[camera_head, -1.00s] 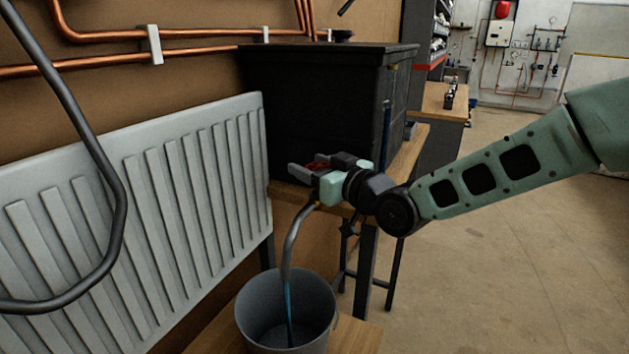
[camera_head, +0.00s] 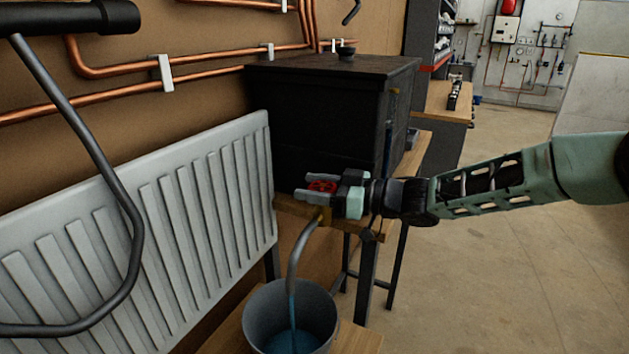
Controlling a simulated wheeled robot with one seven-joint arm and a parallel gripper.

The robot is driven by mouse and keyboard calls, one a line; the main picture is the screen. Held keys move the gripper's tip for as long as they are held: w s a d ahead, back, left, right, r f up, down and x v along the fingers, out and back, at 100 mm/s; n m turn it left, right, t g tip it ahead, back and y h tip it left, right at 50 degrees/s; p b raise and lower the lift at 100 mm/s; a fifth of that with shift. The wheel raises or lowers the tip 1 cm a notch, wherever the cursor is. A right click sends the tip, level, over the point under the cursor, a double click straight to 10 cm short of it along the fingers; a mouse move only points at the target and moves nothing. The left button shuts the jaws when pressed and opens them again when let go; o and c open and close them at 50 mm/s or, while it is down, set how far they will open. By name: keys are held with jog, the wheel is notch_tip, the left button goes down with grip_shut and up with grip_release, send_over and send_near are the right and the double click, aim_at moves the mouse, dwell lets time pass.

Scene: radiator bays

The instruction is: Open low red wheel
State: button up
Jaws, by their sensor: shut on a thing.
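The low red wheel (camera_head: 321,186) sits between the fingers of my gripper (camera_head: 318,186), above a bent grey spout (camera_head: 300,250). My gripper reaches in from the right, and its two fingers are shut on the wheel, one on the far side and one on the near side. Bluish water (camera_head: 292,310) runs from the spout into a grey bucket (camera_head: 258,312) below it. The valve body under the wheel is mostly hidden by the gripper.
A white radiator (camera_head: 150,230) stands along the wall at left. A black cabinet (camera_head: 320,115) rises right behind the gripper on a wooden bench (camera_head: 290,205). A dark bent bar (camera_head: 125,200) crosses the left foreground. Open floor (camera_head: 500,270) lies at right.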

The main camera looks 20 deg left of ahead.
jog(key=shift+r, duration=0.15)
jog(key=o, duration=1)
jog(key=w+d+b, duration=0.2)
jog(key=d+b, duration=0.3)
jog(key=d, duration=1.2)
jog(key=shift+d, duration=0.2)
